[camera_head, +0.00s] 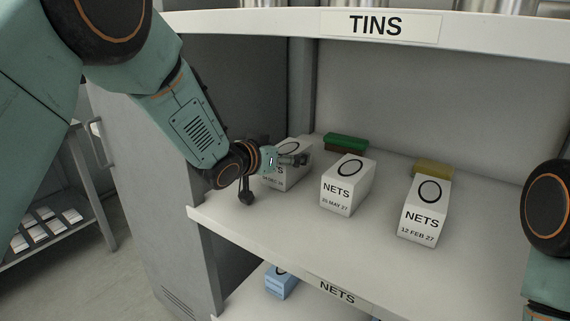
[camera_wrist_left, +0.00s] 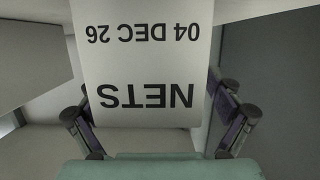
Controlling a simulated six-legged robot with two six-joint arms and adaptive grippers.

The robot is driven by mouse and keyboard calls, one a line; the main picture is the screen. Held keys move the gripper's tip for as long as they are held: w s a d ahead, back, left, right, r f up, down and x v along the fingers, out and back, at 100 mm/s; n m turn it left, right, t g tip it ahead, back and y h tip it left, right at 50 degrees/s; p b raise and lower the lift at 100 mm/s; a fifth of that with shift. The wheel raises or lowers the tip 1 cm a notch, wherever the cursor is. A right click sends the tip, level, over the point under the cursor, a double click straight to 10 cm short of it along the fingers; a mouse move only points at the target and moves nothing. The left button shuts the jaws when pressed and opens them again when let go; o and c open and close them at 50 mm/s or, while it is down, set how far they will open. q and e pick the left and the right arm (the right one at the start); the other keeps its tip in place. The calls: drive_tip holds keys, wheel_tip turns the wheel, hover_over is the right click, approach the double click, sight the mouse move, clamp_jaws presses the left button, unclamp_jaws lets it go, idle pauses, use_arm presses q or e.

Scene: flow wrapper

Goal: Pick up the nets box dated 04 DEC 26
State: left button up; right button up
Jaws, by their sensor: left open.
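The nets box dated 04 DEC 26 (camera_head: 291,177) is white and stands at the left of the middle shelf, partly hidden by my left gripper. In the left wrist view the box (camera_wrist_left: 145,62) fills the middle, its NETS and 04 DEC 26 print upside down. My left gripper (camera_head: 275,176) is open in front of this box. Its two fingers (camera_wrist_left: 160,125) show on either side of the box's printed face, apart from it as far as I can see. My right gripper is not in view; only part of my right arm shows at the right edge.
A nets box dated 12 FEB 27 (camera_head: 424,210) and another nets box (camera_head: 347,184), seemingly MAY 27, stand to the right on the shelf (camera_head: 310,240). Green (camera_head: 346,142) and yellow (camera_head: 433,168) items lie behind. The TINS shelf (camera_head: 480,30) is above; a blue box (camera_head: 281,284) is below.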

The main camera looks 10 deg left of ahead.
use_arm(q)
drive_tip(key=shift+s+r, duration=0.1)
drive_tip(key=shift+s, duration=0.1)
drive_tip(key=shift+d, duration=0.5)
drive_tip(key=shift+c, duration=1.9)
drive_tip(key=shift+w+a, duration=0.1)
drive_tip(key=shift+a, duration=0.05)
drive_tip(key=shift+c, duration=0.7)
drive_tip(key=shift+a, duration=0.25)
drive_tip(key=c, duration=0.3)
drive_tip(key=shift+d, duration=0.35)
drive_tip(key=c, duration=0.4)
drive_tip(key=shift+a, duration=0.2)
